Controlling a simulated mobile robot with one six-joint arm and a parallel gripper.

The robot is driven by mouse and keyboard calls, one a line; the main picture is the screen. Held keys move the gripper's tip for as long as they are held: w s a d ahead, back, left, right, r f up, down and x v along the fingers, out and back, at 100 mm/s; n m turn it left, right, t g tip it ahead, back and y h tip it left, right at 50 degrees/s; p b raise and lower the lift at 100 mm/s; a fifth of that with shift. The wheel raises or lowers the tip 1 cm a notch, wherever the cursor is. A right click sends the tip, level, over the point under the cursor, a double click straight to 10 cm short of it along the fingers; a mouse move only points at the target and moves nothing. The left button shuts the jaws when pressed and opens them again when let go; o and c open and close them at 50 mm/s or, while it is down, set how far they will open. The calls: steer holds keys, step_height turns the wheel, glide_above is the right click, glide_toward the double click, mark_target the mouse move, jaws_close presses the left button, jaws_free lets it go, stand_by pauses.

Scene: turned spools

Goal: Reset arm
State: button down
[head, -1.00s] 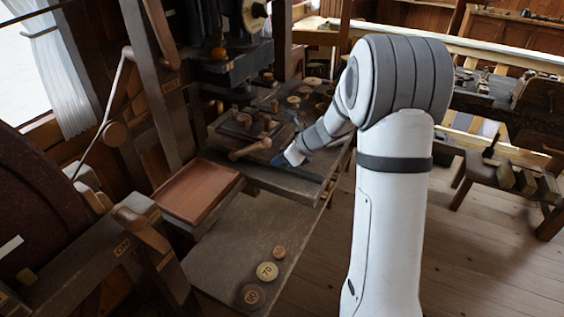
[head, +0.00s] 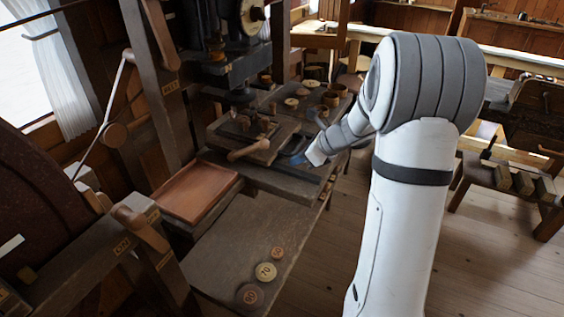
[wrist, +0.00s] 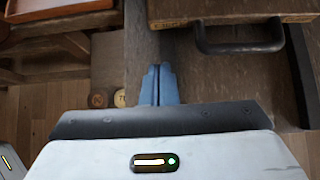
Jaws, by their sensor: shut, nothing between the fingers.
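My gripper (wrist: 158,84) shows in the wrist view with its two blue fingers pressed together and nothing between them. In the head view my gripper (head: 298,160) is at the end of my white and grey arm, close to the right part of the dark workbench, just right of a small board with a wooden handle. Whether the fingertips touch the bench I cannot tell.
A reddish tray (head: 198,190) lies left of the bench. Several round discs, one a pale disc (head: 265,272), lie on the lower grey surface (head: 225,245). A black handle (wrist: 240,46) is close right of my fingers. Open floor (head: 475,240) lies right.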

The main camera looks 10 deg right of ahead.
steer(key=v, duration=0.6)
steer(key=shift+s+r, duration=0.15)
steer(key=shift+s, duration=0.05)
